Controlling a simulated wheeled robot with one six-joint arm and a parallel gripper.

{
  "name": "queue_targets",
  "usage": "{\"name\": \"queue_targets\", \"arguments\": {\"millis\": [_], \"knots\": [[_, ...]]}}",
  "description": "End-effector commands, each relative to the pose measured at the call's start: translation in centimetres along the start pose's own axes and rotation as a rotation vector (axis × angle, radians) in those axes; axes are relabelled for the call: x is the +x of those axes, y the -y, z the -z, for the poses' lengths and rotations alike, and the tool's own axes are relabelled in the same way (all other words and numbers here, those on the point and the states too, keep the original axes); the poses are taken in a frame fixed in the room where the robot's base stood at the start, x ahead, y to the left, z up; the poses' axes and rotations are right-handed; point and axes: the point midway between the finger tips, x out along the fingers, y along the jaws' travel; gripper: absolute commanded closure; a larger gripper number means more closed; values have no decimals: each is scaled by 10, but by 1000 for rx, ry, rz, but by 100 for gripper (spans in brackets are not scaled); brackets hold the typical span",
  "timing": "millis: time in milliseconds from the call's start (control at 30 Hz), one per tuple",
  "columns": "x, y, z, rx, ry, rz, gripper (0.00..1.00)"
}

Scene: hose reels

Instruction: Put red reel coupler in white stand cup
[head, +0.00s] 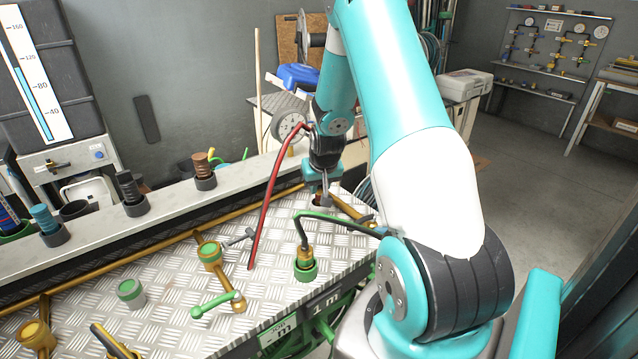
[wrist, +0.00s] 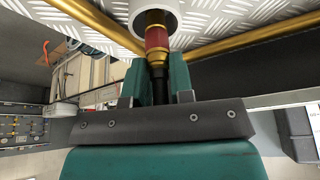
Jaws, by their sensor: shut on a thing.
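My gripper (wrist: 160,85) is shut on the red reel coupler (wrist: 157,38), which has a red band, brass rings and a black sleeve. I cannot tell how deep the tip sits. In the head view my gripper (head: 322,183) points down over the far end of the treadplate deck, and the coupler and cup are too small and covered to make out well. A red hose (head: 268,212) arches from near my gripper down to the deck.
A green-banded coupler stands in a green cup (head: 305,271) nearer me, with a green hose beside it. Another green-topped cup (head: 131,291) and brass pipes (head: 130,260) are on the treadplate deck (head: 175,295). A ledge (head: 95,226) with several cups runs behind.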

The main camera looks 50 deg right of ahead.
Motion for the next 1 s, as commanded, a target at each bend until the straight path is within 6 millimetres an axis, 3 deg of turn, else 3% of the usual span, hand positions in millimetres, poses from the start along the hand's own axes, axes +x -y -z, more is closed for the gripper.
{"name": "queue_targets", "arguments": {"millis": [267,300,400,767,1000], "knots": [[2,0,0,0,-2,0,100],[1,0,0,0,-2,0,71],[1,0,0,0,-1,0,52],[-4,0,1,0,-3,0,52],[-45,0,2,0,-8,0,52]]}}
